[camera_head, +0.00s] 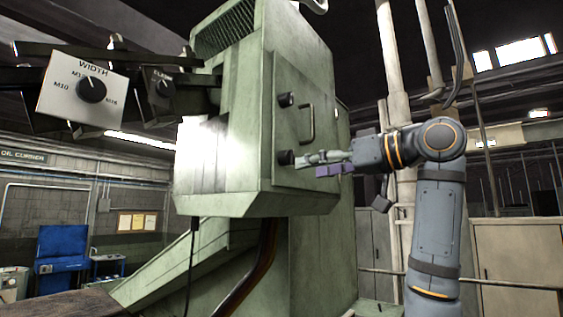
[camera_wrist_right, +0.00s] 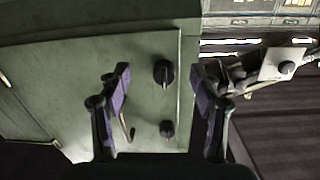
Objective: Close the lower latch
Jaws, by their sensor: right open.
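The lower latch (camera_head: 286,158) is a black knob near the left edge of the green machine's door panel. It also shows in the right wrist view (camera_wrist_right: 163,73), between the finger lines, its ridge roughly upright in that picture. The upper latch (camera_head: 286,99) is a similar black knob above it; it also shows in the wrist view (camera_wrist_right: 167,129), which looks upside down. My right gripper (camera_head: 318,163) points left at the lower latch, very close to it. Its purple-padded fingers (camera_wrist_right: 163,80) are apart and empty; contact cannot be told. My left gripper is not in view.
A door handle (camera_head: 308,123) stands out from the panel just above my right gripper. A control box (camera_head: 82,90) marked WIDTH hangs on the machine's left. The space right of the panel holds my right arm and a pale vertical post (camera_head: 398,100).

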